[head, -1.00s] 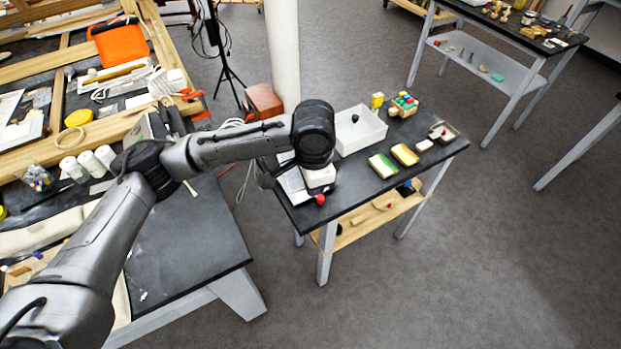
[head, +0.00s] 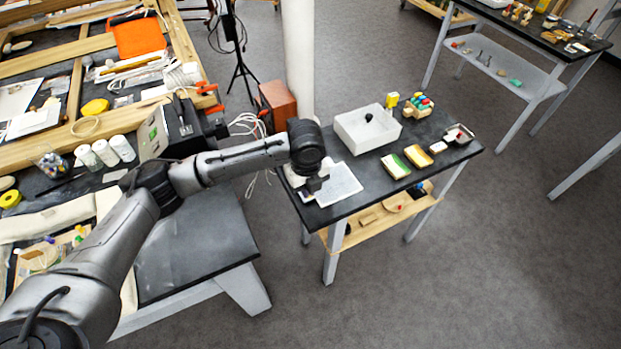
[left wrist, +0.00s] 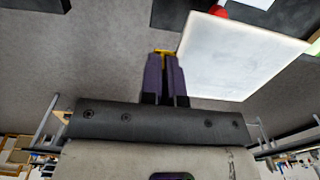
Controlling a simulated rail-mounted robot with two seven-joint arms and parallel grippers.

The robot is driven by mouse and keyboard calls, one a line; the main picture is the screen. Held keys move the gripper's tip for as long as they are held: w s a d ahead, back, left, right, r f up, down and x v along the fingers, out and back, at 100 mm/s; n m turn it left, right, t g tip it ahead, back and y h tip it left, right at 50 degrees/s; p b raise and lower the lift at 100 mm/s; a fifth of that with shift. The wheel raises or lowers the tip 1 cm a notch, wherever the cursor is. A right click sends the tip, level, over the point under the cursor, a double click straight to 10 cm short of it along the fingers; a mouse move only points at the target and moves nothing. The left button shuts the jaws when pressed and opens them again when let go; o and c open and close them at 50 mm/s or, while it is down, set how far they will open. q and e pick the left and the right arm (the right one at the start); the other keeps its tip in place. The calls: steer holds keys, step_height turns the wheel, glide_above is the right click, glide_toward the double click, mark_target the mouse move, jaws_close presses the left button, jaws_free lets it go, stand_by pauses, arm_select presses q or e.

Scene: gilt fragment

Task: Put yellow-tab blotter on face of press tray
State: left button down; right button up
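My left gripper (head: 314,184) is over the near left end of the small black table. In the left wrist view its purple fingers (left wrist: 165,80) are closed together on a yellow tab (left wrist: 164,52). The tab meets the corner of a thin white square sheet, the blotter (left wrist: 240,55). In the head view the blotter (head: 340,186) lies roughly flat, just right of the gripper; I cannot tell whether it touches anything below. A white surface (head: 291,177), perhaps the press tray, shows left of the gripper, mostly hidden. My right gripper is not in view.
On the small black table (head: 440,166) stand a white bin (head: 366,128), a green-edged block (head: 395,166), a yellow block (head: 418,156), a yellow cup (head: 392,99) and a metal dish (head: 460,135). A white column (head: 299,60) stands behind. A cluttered workbench is at left.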

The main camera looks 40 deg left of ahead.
arm_select(q)
steer(key=w+a+f, duration=0.2)
steer(key=w+a+f+b, duration=0.1)
steer(key=w+a+f, duration=0.1)
steer(key=a, duration=0.1)
steer(key=w+a+f+b, duration=0.1)
steer(key=w+a+f, duration=0.1)
steer(key=w+a, duration=0.1)
steer(key=shift+a+f, duration=0.1)
steer(key=shift+f, duration=0.15)
steer(key=shift+f+b, duration=0.3)
steer(key=shift+f, duration=1.7)
steer(key=shift+f, duration=0.15)
steer(key=c, duration=1.3)
jaws_free()
steer(key=shift+c, duration=0.2)
step_height(320, 180, up, 12)
steer(key=p, duration=0.1)
steer(key=shift+r+p, duration=0.2)
steer(key=shift+p, duration=0.2)
